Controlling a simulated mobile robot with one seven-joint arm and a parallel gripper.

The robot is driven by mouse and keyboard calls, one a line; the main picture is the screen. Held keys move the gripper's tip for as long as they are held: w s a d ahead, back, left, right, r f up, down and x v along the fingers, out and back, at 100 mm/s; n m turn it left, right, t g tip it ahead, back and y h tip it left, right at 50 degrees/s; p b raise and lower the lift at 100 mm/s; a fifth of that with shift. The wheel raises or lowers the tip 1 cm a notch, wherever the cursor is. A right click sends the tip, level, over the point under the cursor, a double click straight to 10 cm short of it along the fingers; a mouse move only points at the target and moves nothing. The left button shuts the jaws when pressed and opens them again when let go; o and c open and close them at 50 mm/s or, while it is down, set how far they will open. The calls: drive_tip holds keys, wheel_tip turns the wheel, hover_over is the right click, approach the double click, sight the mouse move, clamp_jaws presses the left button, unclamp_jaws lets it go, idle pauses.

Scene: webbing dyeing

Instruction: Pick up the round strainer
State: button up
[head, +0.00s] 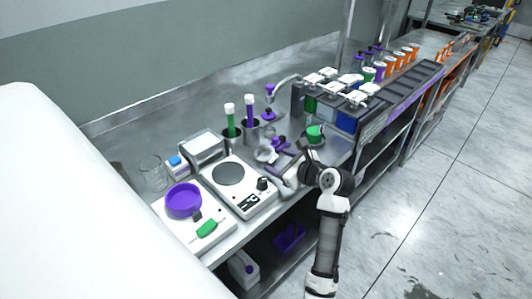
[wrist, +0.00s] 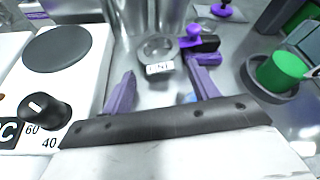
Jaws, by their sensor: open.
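A small round metal piece (wrist: 158,46) with a white label tag (wrist: 160,68) lies on the steel counter in the wrist view; it looks like the round strainer, though its mesh is too small to tell. In the head view a round silvery thing (head: 265,153) shows at the same place, partly hidden near my gripper. In the head view my gripper (head: 272,153) is low over the counter.
A white hot plate (head: 240,187) stands left of my gripper, a green cup in a dark dish (head: 314,136) right. Metal cylinders (wrist: 145,15) stand behind the round piece. A purple-knobbed black piece (wrist: 205,43) sits by the right finger. A purple bowl (head: 183,200) is further left.

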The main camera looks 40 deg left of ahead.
drive_tip(key=shift+x, duration=1.1)
drive_tip(key=c, duration=1.2)
drive_tip(key=shift+o, duration=0.2)
drive_tip(key=shift+r, duration=0.15)
